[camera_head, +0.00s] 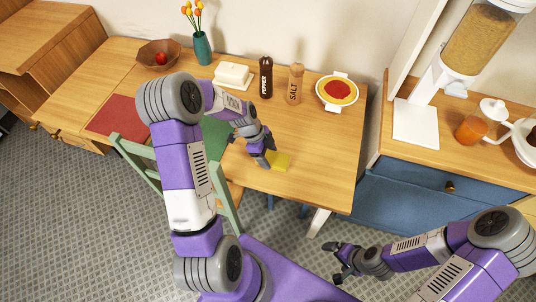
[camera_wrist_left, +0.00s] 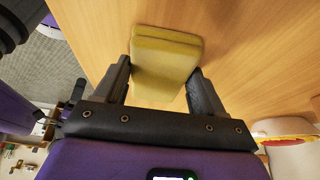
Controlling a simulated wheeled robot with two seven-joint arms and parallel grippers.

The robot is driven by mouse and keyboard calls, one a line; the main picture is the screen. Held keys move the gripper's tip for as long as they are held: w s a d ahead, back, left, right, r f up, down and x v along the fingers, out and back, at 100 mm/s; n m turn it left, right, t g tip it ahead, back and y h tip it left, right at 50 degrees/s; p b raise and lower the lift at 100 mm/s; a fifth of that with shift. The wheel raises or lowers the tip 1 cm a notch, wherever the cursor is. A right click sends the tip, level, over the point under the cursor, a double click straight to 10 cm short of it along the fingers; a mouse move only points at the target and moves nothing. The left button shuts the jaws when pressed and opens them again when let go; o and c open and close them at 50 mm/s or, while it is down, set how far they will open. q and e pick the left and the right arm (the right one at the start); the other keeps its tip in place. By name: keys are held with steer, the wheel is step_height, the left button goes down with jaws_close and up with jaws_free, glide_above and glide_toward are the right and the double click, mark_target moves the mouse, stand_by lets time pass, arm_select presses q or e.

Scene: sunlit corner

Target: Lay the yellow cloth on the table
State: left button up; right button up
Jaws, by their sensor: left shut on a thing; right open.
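The yellow cloth (camera_head: 280,161) is a small folded block near the front edge of the wooden table (camera_head: 320,140). My left gripper (camera_head: 266,160) is shut on it from above. In the left wrist view the folded cloth (camera_wrist_left: 165,60) sits between the two dark fingers of my left gripper (camera_wrist_left: 163,88), with the table surface close behind it. I cannot tell whether the cloth touches the table. My right gripper (camera_head: 342,262) is open and empty, low in front of the table and over the floor.
A pepper mill (camera_head: 266,78), a salt mill (camera_head: 295,84), a butter dish (camera_head: 234,75) and a pasta dish (camera_head: 338,91) stand along the back. A vase (camera_head: 202,48) and fruit bowl (camera_head: 159,55) stand further left. A green chair (camera_head: 140,155) is at the front. The table's right part is clear.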

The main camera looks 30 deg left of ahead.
arm_select(q)
steer(key=shift+f, duration=0.1)
steer(key=o, duration=0.6)
steer(key=shift+f, duration=0.1)
steer(key=shift+c, duration=0.2)
steer(key=o, duration=0.4)
steer(key=shift+o, duration=0.2)
steer(key=shift+r, duration=0.2)
steer(key=p+v, duration=0.2)
steer(key=v, duration=1)
steer(key=shift+p, duration=0.3)
steer(key=shift+s+f, duration=0.1)
steer(key=shift+s, duration=0.05)
